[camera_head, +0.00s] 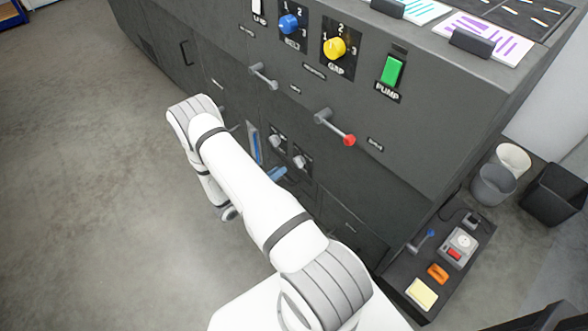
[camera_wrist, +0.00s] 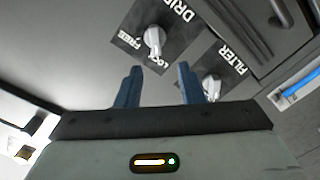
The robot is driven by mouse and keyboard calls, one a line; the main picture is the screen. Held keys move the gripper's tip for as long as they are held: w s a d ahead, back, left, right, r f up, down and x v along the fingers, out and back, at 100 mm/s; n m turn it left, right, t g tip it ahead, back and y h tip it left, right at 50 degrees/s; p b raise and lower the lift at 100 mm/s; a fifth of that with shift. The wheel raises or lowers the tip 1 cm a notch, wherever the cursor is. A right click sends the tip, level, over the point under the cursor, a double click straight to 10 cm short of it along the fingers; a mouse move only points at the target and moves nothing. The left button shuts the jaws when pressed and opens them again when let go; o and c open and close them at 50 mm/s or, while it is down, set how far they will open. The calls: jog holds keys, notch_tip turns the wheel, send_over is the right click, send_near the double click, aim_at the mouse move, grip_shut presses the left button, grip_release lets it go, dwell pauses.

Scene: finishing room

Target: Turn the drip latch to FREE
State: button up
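The drip latch (camera_wrist: 153,40) is a pale knob on a dark plate in the wrist view. Its plate reads DRIP, with FREE on the left and a partly covered word starting LO below the knob. The knob's long grip lies toward that LO word. My gripper (camera_wrist: 160,86) is open, with two blue fingers apart and nothing between them. The latch shows just beyond the fingertips, apart from them. In the head view my gripper (camera_head: 265,160) is beside two small pale knobs low on the dark machine front; their labels are too small to read.
A similar FILTER knob (camera_wrist: 212,86) is close to my right finger in the wrist view. Above in the head view, a red-tipped lever (camera_head: 347,139) and a grey lever (camera_head: 263,76) stick out of the machine. Open floor (camera_head: 80,180) lies to the left.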

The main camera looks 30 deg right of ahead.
aim_at(299, 162)
jog(key=d+b, duration=0.1)
jog(key=d, duration=0.6)
jog(key=shift+d+f, duration=0.25)
jog(key=shift+d, duration=0.15)
jog(key=shift+w, duration=0.1)
jog(key=shift+c, duration=0.3)
jog(key=c, duration=0.5)
jog(key=shift+c, duration=0.2)
